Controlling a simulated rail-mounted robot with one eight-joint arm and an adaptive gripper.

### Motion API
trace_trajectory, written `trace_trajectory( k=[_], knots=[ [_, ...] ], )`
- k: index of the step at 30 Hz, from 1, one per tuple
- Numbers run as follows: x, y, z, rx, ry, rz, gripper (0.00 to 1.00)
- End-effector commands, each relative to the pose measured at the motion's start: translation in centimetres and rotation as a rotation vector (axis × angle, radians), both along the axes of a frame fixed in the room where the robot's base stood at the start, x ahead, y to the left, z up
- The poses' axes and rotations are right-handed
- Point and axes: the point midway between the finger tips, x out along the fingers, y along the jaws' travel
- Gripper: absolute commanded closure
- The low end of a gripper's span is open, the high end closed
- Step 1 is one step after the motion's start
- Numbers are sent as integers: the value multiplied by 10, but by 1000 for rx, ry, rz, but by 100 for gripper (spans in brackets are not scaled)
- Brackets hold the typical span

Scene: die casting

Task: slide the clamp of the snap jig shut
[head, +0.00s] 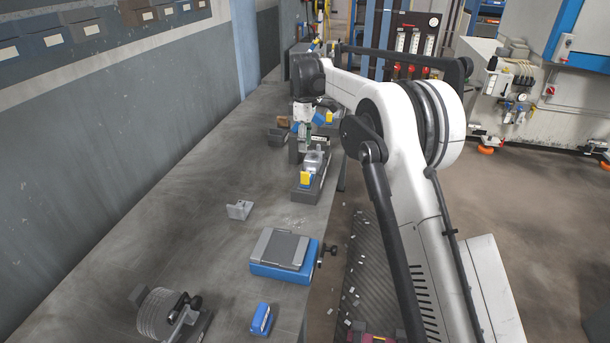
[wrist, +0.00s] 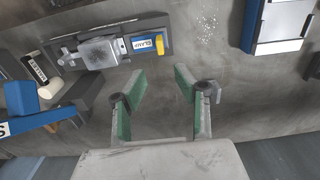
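The snap jig (head: 302,192) is a dark grey base on the bench, below my wrist in the head view. It lies at the top left of the wrist view (wrist: 120,27). A grey metal casting (wrist: 98,53) sits in it. Its clamp (wrist: 143,43) is a blue block with a white label and a yellow end (wrist: 159,43); the yellow part also shows in the head view (head: 306,177). The clamp appears close beside the casting; I cannot tell whether they touch. My gripper (wrist: 183,80) has its green-padded fingers apart, with only bench between them, away from the clamp.
A dark labelled block (wrist: 37,68), a white cylinder (wrist: 60,92) and blue parts (wrist: 20,98) lie left of my fingers. A blue vise-like fixture (head: 280,262) and a small grey bracket (head: 239,210) stand nearer on the bench. Bare bench lies left of the jig.

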Motion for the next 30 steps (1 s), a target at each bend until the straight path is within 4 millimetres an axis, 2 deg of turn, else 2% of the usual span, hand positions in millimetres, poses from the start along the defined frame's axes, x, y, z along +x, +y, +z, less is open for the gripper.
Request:
trace_trajectory(
  k=[5,18,24,30],
  knots=[
    [0,0,-24,0,0,0,70],
    [0,0,-103,0,0,-2,70],
    [0,0,-126,0,0,-2,70],
    [0,-1,-133,0,-1,-2,70]
  ],
)
